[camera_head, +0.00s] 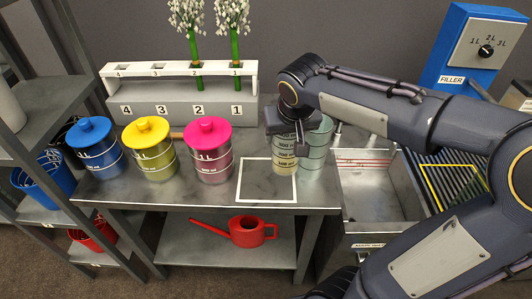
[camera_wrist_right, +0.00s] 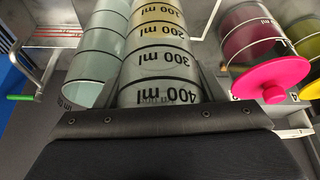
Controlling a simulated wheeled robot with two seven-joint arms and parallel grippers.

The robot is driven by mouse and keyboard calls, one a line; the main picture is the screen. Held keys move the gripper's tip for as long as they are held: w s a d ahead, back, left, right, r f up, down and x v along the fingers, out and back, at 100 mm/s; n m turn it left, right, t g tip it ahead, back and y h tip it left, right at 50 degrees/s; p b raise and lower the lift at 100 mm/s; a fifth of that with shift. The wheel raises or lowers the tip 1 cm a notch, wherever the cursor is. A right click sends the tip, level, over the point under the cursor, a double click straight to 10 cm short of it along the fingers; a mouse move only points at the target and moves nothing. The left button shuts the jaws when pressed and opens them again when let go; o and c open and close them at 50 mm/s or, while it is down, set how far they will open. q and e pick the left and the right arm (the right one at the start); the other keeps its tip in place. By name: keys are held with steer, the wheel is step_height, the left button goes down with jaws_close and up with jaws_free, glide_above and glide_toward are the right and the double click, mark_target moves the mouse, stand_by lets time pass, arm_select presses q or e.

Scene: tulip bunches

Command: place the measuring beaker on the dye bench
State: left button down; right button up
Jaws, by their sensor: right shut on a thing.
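The clear measuring beaker (camera_head: 285,163) has ml marks and a pale yellow content. My right gripper (camera_head: 284,133) is shut on its upper part, and the beaker is roughly upright. In the right wrist view the beaker (camera_wrist_right: 158,62) stands between the fingers, its marks upside down. In the head view its base is by the right edge of the white square outline (camera_head: 266,201) on the grey dye bench (camera_head: 225,195). I cannot tell whether the base touches the bench. My left gripper is out of view.
A pale green glass vessel (camera_head: 316,154) stands close to the right of the beaker. Pink (camera_head: 208,150), yellow (camera_head: 150,150) and blue (camera_head: 95,150) lidded jars stand at left. A numbered rack (camera_head: 180,111) with tulips is behind; a metal sink (camera_head: 375,192) is right.

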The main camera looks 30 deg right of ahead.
steer(key=w+a+f+b, duration=0.1)
steer(key=w+a+f, duration=0.1)
steer(key=w+f, duration=0.3)
step_height(320, 180, down, 4)
steer(key=shift+w+f, duration=0.25)
steer(key=shift+w, duration=0.1)
steer(key=shift+f, duration=0.1)
steer(key=shift+f+b, duration=0.1)
steer(key=shift+b, duration=0.35)
steer(key=o, duration=1)
